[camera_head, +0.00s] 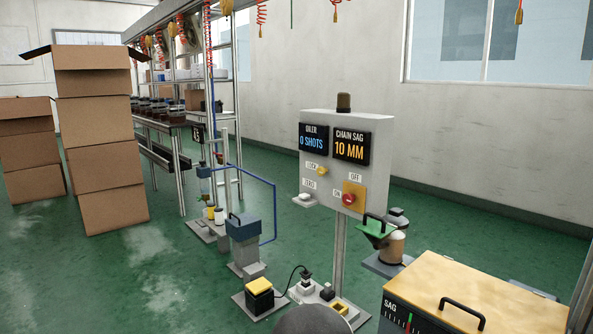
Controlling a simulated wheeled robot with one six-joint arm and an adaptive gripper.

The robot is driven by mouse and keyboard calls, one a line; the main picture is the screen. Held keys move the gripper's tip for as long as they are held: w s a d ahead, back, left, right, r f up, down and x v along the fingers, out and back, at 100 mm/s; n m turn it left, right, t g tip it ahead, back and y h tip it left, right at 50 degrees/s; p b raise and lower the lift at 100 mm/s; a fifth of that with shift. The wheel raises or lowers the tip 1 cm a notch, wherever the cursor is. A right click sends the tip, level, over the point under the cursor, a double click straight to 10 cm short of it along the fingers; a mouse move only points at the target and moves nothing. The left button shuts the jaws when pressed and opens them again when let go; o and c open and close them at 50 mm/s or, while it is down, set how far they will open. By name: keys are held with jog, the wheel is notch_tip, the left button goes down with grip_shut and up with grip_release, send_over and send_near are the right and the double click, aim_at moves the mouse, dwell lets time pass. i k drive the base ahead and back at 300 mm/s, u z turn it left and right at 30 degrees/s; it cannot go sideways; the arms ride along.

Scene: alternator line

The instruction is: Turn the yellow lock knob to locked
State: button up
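A small yellow knob (322,171) sits on the front of the grey control panel (320,205), next to a small label that seems to read LOCK. Its exact setting is too small to tell. Below it and to the right is a red knob (348,199) on an orange-yellow plate, with OFF and ON labels. My gripper is not clearly in view. A dark rounded shape, perhaps part of my arm, shows at the bottom edge, well below the panel.
The panel's displays read 0 SHOTS and CHAIN SAG 10 MM. A yellow-topped box (475,285) with a black handle stands at the lower right. A yellow-and-black pedal (259,290) is on the floor. Stacked cartons (100,150) stand left. Green floor is open at left.

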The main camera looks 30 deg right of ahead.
aim_at(321, 170)
jog(key=z, duration=0.45)
jog(key=i, duration=0.85)
jog(key=z, duration=0.65)
